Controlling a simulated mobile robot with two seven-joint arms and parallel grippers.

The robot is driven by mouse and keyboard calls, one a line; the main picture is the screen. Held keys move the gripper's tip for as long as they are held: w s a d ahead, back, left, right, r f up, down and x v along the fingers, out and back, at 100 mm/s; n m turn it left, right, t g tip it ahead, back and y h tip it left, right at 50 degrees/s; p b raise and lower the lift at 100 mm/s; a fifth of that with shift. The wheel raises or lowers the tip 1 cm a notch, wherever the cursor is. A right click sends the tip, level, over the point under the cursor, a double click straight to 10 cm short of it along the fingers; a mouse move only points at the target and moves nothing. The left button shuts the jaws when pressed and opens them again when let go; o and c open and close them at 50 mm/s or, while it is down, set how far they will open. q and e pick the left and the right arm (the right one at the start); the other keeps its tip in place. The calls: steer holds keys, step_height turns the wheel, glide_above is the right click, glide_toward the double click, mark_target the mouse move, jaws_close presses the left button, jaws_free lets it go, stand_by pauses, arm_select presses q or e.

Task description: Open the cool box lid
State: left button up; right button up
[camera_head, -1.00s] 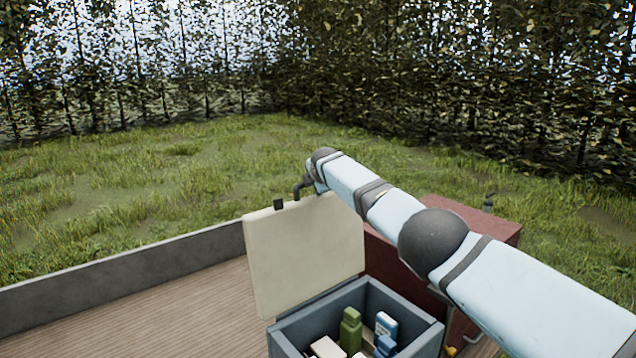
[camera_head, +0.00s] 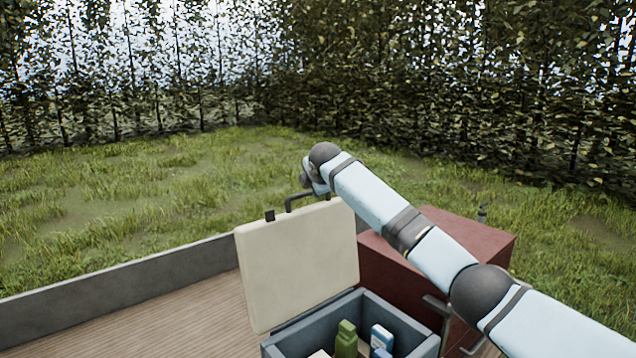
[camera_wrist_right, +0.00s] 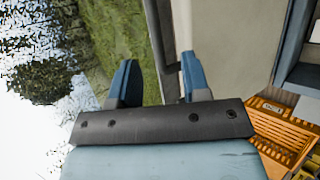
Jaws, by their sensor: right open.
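The cool box (camera_head: 292,343) is a blue-grey box at the bottom middle of the head view, with its front cut off by the frame. Its cream lid (camera_head: 298,262) stands raised, roughly upright, at the back left of the box. A dark handle (camera_head: 300,197) shows at the lid's top edge. My right gripper (camera_head: 311,178) is just above and behind that edge, partly hidden by my arm. In the right wrist view my right gripper (camera_wrist_right: 158,84) is open, its two blue fingers apart near the cream lid (camera_wrist_right: 222,45). My left gripper is not in view.
Green (camera_head: 346,338) and white-blue (camera_head: 381,338) containers stand inside the box. A dark red cabinet (camera_head: 455,232) is behind it at right. A grey side wall (camera_head: 130,275) edges the wooden deck (camera_head: 165,325). An orange crate (camera_wrist_right: 282,128) shows in the right wrist view.

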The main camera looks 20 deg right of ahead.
steer(key=shift+b+v, duration=0.3)
steer(key=shift+v, duration=1.8)
